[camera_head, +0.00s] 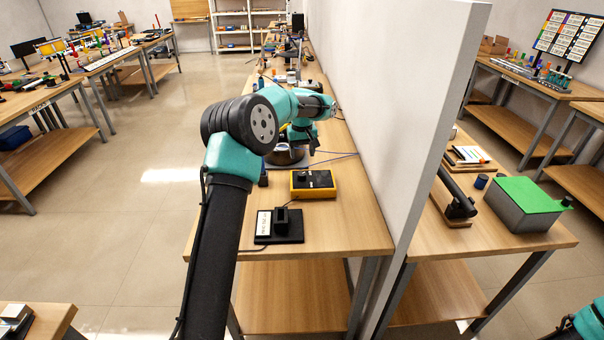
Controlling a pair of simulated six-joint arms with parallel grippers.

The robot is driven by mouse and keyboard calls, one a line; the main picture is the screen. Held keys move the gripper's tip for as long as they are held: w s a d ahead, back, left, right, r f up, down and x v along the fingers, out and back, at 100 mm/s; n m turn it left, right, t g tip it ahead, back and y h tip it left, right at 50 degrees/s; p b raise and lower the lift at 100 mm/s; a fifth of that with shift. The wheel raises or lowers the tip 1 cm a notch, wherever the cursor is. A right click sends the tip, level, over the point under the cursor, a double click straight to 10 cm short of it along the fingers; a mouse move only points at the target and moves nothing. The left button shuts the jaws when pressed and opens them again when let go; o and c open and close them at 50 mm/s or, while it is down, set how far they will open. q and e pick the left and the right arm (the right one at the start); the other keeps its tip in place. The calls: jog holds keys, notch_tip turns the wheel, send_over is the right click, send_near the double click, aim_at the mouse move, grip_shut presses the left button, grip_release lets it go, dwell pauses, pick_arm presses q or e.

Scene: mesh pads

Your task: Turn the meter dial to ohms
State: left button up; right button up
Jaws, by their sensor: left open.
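A yellow meter with a black top (322,192) sits on the wooden bench, left of the white partition. A small dark knob, seemingly its dial (301,178), stands on its left part; which mark it points to is too small to read. My left gripper (312,149) hangs from the teal forearm above the bench, behind and above the meter and apart from it. It is open, with nothing seen in it, and partly hidden by its own arm. My right arm shows only as a teal piece in the lower right corner; its gripper is out of view.
A black stand with a white label (279,226) sits in front of the meter. A round dark-rimmed item (284,157) lies behind it, with cables nearby. The tall white partition (400,110) bounds the bench on the right. Bare wood (345,228) lies right of the stand.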

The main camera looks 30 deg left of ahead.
aim_at(301, 174)
pick_arm(q)
notch_tip(301, 174, down, 9)
jog(key=shift+f, duration=0.1)
dwell(0.3)
jog(key=c, duration=0.9)
jog(key=shift+m, duration=0.4)
jog(key=m, duration=0.6)
jog(key=shift+a, duration=0.1)
jog(key=m, duration=0.7)
jog(key=shift+a, duration=0.1)
dwell(0.3)
